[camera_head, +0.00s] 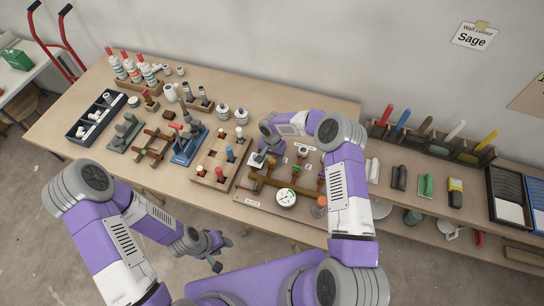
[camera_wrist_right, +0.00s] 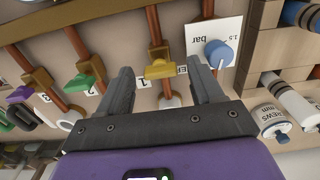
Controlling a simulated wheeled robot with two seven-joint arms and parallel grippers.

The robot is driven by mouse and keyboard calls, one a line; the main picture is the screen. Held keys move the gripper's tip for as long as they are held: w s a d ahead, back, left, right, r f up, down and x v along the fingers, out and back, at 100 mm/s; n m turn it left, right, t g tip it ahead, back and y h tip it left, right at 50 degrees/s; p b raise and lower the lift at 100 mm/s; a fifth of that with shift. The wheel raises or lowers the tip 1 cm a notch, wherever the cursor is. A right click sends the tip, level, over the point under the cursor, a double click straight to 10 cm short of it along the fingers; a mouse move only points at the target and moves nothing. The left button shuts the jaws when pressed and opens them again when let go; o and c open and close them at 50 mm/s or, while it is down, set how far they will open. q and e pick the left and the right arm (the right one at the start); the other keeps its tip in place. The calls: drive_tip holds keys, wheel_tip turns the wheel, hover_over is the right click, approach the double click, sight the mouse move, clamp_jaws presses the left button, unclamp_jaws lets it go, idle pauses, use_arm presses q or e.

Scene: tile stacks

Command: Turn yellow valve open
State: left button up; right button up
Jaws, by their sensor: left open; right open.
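The yellow valve handle (camera_wrist_right: 165,70) shows in the right wrist view, on a copper pipe (camera_wrist_right: 152,24). Its handle lies crosswise to that pipe. My right gripper (camera_wrist_right: 159,68) is open, with one finger to each side of the yellow handle in that view; I cannot tell the remaining distance, and no contact shows. In the head view my right gripper (camera_head: 260,160) is over the back left of the valve board (camera_head: 252,203), and I cannot make out the yellow valve there. My left gripper (camera_head: 222,254) is open and empty, low in front of the table.
In the right wrist view a green handle (camera_wrist_right: 80,82) and a purple handle (camera_wrist_right: 20,93) are left of the yellow one, and a blue knob (camera_wrist_right: 218,53) is right. A round gauge (camera_head: 286,198) is at the board's front. A peg block (camera_head: 210,178) stands left.

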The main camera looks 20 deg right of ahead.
drive_tip(key=c, duration=1.1)
drive_tip(key=shift+o, duration=0.2)
drive_tip(key=n+b, duration=0.3)
drive_tip(key=b, duration=0.1)
drive_tip(key=shift+w+f, duration=0.1)
drive_tip(key=shift+f, duration=0.1)
drive_tip(key=n+b, duration=0.2)
drive_tip(key=n, duration=0.1)
drive_tip(key=n+b, duration=0.1)
drive_tip(key=n, duration=0.1)
drive_tip(key=shift+r+n+b, duration=0.1)
drive_tip(key=shift+n+b, duration=0.25)
drive_tip(key=shift+n, duration=0.05)
drive_tip(key=n+b, duration=0.1)
drive_tip(key=n, duration=0.1)
drive_tip(key=shift+n, duration=0.3)
drive_tip(key=n+b, duration=0.1)
drive_tip(key=n, duration=0.2)
drive_tip(key=shift+r+n, duration=0.1)
drive_tip(key=shift+n, duration=1.6)
